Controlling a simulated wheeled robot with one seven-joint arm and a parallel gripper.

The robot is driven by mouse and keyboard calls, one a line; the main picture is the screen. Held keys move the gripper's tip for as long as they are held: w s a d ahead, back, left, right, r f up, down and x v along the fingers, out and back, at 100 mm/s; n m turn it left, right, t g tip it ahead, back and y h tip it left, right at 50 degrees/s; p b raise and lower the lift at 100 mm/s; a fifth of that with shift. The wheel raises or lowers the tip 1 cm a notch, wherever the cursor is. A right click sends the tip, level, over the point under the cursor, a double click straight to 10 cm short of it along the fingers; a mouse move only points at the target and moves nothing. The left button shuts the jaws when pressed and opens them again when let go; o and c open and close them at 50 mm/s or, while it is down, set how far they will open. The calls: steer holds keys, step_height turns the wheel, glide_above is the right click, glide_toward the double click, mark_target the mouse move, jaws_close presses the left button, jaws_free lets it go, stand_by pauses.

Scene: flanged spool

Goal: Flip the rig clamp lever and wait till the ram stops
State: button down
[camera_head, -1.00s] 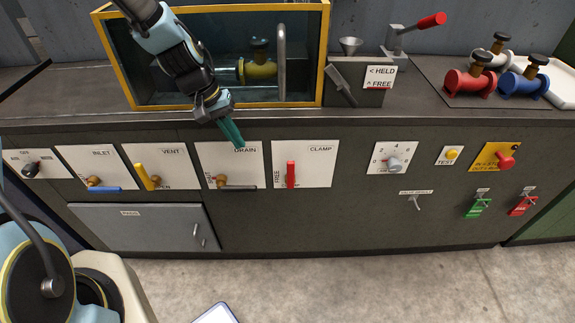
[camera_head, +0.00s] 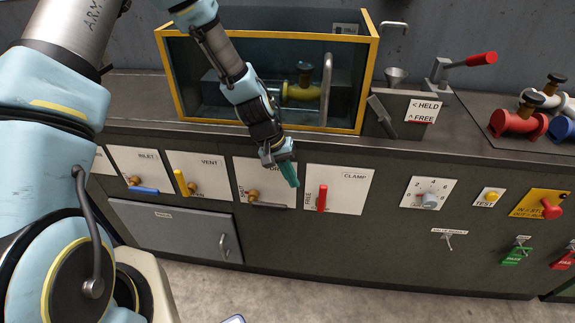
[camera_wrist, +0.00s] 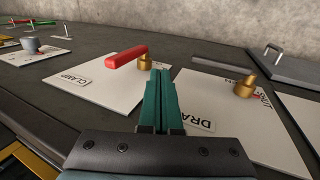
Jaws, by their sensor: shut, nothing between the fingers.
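The red clamp lever (camera_head: 322,198) stands roughly upright on the white CLAMP panel (camera_head: 350,198), with a FREE mark to its left. In the wrist view the red lever (camera_wrist: 127,56) reaches left from its brass pivot (camera_wrist: 145,62). My gripper (camera_head: 292,180) is shut and empty, its green fingers in front of the DRAIN panel's right edge, left of the lever. In the wrist view the fingertips (camera_wrist: 161,75) appear just right of the lever's pivot; I cannot tell whether they touch. A yellow valve (camera_head: 301,92) sits in the yellow-framed tank (camera_head: 368,60). I cannot make out the ram.
The DRAIN lever (camera_head: 264,204) is close below my gripper. The VENT lever (camera_head: 181,183) and INLET lever (camera_head: 143,189) are further left. A HELD/FREE fixture with a red-handled lever (camera_head: 480,59) stands right of the tank. The panel between CLAMP and the dial (camera_head: 430,201) is clear.

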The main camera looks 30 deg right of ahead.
mark_target(322, 197)
steer(key=shift+s+d+f+p, duration=0.55)
steer(key=shift+s+d+f, duration=0.25)
steer(key=shift+d, duration=0.2)
steer(key=shift+s+d+f+p, duration=0.6)
steer(key=shift+s+d, duration=0.2)
steer(key=shift+d, duration=0.2)
